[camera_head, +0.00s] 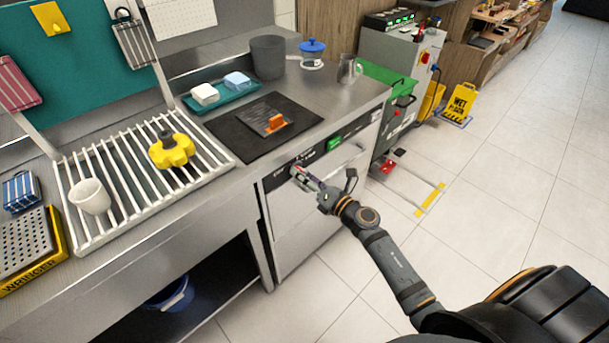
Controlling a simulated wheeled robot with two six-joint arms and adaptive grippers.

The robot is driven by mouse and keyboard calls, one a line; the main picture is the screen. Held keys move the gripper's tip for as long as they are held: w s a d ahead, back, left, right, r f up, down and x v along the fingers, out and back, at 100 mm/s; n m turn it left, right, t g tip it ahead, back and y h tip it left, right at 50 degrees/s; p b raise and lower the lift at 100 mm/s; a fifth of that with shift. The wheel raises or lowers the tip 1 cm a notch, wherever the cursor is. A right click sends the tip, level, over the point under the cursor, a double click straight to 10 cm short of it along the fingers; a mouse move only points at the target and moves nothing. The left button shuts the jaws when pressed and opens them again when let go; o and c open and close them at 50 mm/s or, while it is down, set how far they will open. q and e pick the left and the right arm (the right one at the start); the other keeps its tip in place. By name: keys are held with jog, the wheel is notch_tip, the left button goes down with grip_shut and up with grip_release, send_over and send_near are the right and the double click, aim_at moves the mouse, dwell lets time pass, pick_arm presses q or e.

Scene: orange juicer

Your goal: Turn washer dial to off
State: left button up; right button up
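The washer (296,226) is a steel under-counter machine with a black control strip (318,153) along its top edge. A lit green display (334,142) sits on the strip's right part. My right gripper (301,176) reaches the left part of the strip, with its fingertips at or very near the panel. The dial cannot be made out clearly there; the fingertips seem to cover it. Whether the fingers are closed on it is too small to tell. My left gripper is not in view.
On the counter above are a black mat with an orange-handled scraper (272,122), a teal tray (219,97), a grey pot (268,57) and a drying rack (137,172) with a white cup (91,196). The tiled floor at right is mostly clear.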

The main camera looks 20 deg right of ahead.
jog(key=shift+o, duration=0.5)
jog(key=v, duration=1.2)
jog(key=s+d+f+m+g+h+p, duration=0.1)
jog(key=s+d+f+m+g+h, duration=0.15)
jog(key=d+f+m, duration=0.4)
jog(key=s+d+f+m+g+h+p, duration=0.1)
jog(key=s+d+f+m+h+p, duration=0.2)
jog(key=f, duration=0.7)
jog(key=s+d+f+m+g+h, duration=0.2)
jog(key=d+f+m, duration=0.1)
jog(key=f+m, duration=0.45)
jog(key=s+a+f+m+g+p, duration=0.15)
jog(key=s+f+m+g, duration=0.4)
jog(key=s+f, duration=0.55)
jog(key=s+a+f+m+g+p, duration=0.1)
jog(key=s+a+f+m+g, duration=0.1)
jog(key=s, duration=0.6)
jog(key=s+a+f+m+g+p, duration=0.1)
jog(key=s+a+f+m+g, duration=0.1)
jog(key=s+a+f+m, duration=0.3)
jog(key=s+m, duration=0.2)
jog(key=s, duration=0.2)
jog(key=shift+s+a, duration=0.3)
jog(key=shift+a, duration=0.1)
